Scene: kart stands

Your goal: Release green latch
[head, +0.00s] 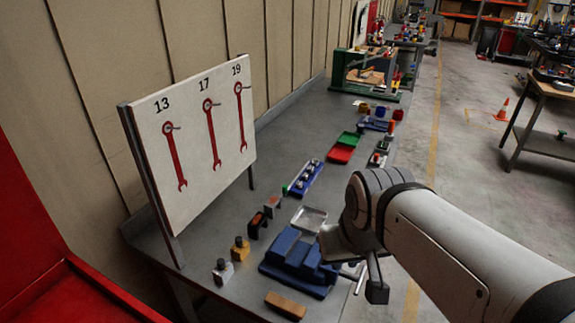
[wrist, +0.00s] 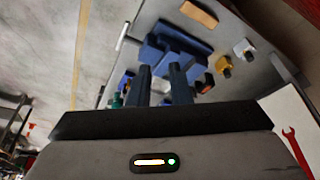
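My gripper (wrist: 160,70) shows in the wrist view as two dark fingers with a gap between them. It is open, and I see nothing held. It points over the bench towards the blue vise (wrist: 178,40). In the head view my arm's wrist hangs over the bench's right edge beside the blue vise (head: 291,262); the fingertips are not clear there. A small green piece (head: 285,190) stands at the near left end of a blue tray (head: 314,170); I cannot tell whether it is the green latch. A small teal-green spot shows left of the fingers in the wrist view, too blurred to name.
A tan block (head: 286,305), a yellow padlock (head: 240,249) and a silver padlock (head: 222,271) lie near the vise. A wrench board (head: 195,140) stands at the left. Red and green trays (head: 341,154) lie farther back.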

